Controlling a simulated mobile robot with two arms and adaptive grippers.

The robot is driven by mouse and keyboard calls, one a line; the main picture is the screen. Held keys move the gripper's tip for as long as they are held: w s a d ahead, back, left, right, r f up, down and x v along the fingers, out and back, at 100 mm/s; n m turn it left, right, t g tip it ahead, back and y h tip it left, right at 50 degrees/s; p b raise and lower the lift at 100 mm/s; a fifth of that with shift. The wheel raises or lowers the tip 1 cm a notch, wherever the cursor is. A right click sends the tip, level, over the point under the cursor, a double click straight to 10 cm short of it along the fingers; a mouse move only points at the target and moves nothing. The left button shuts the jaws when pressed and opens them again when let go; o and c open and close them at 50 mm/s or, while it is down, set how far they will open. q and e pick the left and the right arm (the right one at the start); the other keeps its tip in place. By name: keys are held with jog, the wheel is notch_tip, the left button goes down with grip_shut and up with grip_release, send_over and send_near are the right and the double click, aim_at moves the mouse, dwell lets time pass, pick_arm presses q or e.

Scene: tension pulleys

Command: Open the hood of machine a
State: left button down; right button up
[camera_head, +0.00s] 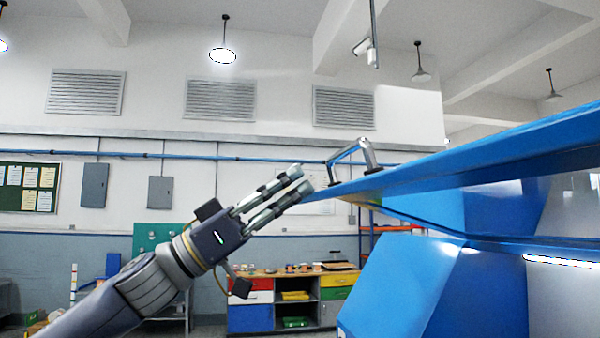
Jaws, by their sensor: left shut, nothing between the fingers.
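The hood of machine a (450,157) is a blue panel, seen nearly edge-on and raised above the blue machine body (430,285). A wide gap with a light strip shows between them at the right. A grey handle (352,153) stands on the hood's top near its left edge. My left gripper (302,180) comes in from the lower left. Its fingers are shut and empty, with the tips at the hood's left edge, below and left of the handle. I cannot tell whether they touch the hood. My right gripper is not in view.
A low cabinet (262,318) with coloured drawers stands by the back wall. A red-and-blue shelf (366,236) shows partly behind the machine. A green notice board (28,188) hangs at the far left. The air above and left of my left gripper is clear.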

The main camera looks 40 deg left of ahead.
pick_arm(q)
jog(key=shift+t, duration=0.4)
jog(key=f+b, duration=0.1)
jog(key=f, duration=0.1)
jog(key=f+b, duration=0.1)
jog(key=f, duration=0.1)
jog(key=shift+s+a+b, duration=0.2)
jog(key=shift+b, duration=0.15)
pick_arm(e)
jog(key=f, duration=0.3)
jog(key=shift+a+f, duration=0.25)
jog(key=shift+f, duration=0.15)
